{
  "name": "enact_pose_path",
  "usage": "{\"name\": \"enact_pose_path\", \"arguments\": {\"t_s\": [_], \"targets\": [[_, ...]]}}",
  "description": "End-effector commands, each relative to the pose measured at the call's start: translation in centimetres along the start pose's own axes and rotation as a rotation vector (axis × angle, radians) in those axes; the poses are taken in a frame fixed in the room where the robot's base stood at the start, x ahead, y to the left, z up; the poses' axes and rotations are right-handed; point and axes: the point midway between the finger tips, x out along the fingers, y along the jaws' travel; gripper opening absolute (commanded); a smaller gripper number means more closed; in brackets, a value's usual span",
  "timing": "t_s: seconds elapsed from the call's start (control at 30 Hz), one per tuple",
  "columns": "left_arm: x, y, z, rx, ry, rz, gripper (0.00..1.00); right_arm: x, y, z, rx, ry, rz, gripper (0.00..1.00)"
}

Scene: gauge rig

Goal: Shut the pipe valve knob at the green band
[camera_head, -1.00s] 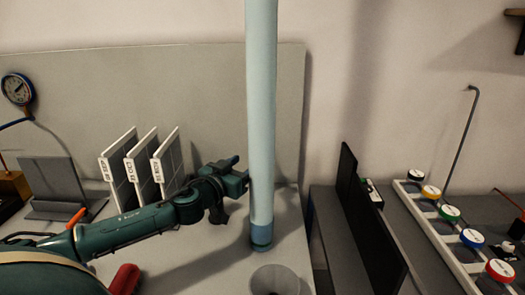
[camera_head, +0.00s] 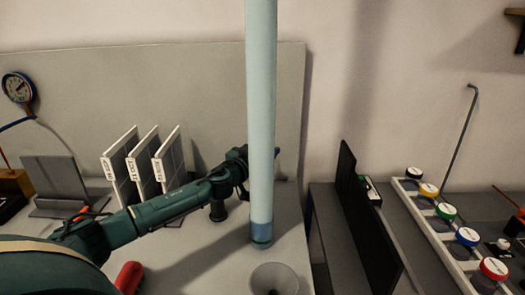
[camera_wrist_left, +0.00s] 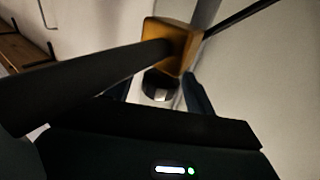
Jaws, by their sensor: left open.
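A pale blue upright pipe (camera_head: 261,110) has a darker blue band (camera_head: 261,230) and a thin green ring (camera_head: 261,243) low down. My left gripper (camera_head: 240,154) reaches beside and behind the pipe, which hides part of it. In the left wrist view, the open left gripper (camera_wrist_left: 160,92) has its fingers either side of a small black-and-white round part (camera_wrist_left: 158,87) under an orange block (camera_wrist_left: 172,45). I cannot tell whether the fingers touch it. A thick dark bar (camera_wrist_left: 90,80) crosses in front of the block. No knob on the pipe is clear in the head view.
White labelled panels (camera_head: 122,165) stand left of the pipe, near my arm. A clear funnel-like dish (camera_head: 275,279) sits in front of the pipe. A dark upright panel (camera_head: 365,215) stands to the right. A row of coloured caps, one green (camera_head: 445,211), lies further right.

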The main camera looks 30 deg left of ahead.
Motion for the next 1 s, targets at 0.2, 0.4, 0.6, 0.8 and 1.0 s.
{"name": "enact_pose_path", "arguments": {"t_s": [0.2, 0.4, 0.6, 0.8, 1.0], "targets": [[-0.03, -0.01, -0.01, 0.0, 0.0, 0.0, 0.42, -0.02, 0.02, -0.09, -0.002, 0.002, -0.001, 0.55], [-0.04, -0.01, -0.01, 0.0, 0.0, 0.0, 0.25, -0.08, 0.04, -0.24, -0.005, 0.005, -0.001, 0.55], [-0.04, -0.02, -0.01, 0.0, 0.0, 0.0, 0.11, -0.1, 0.04, -0.3, -0.006, 0.006, -0.002, 0.55], [0.01, -0.13, 0.27, 0.0, -0.006, 0.056, 0.11, 0.12, 0.03, 0.01, -0.007, 0.008, -0.003, 0.55], [0.02, -0.12, 0.0, 0.002, -0.005, 0.19, 0.11, -0.13, -0.08, -0.61, -0.01, 0.017, -0.007, 0.55]]}}
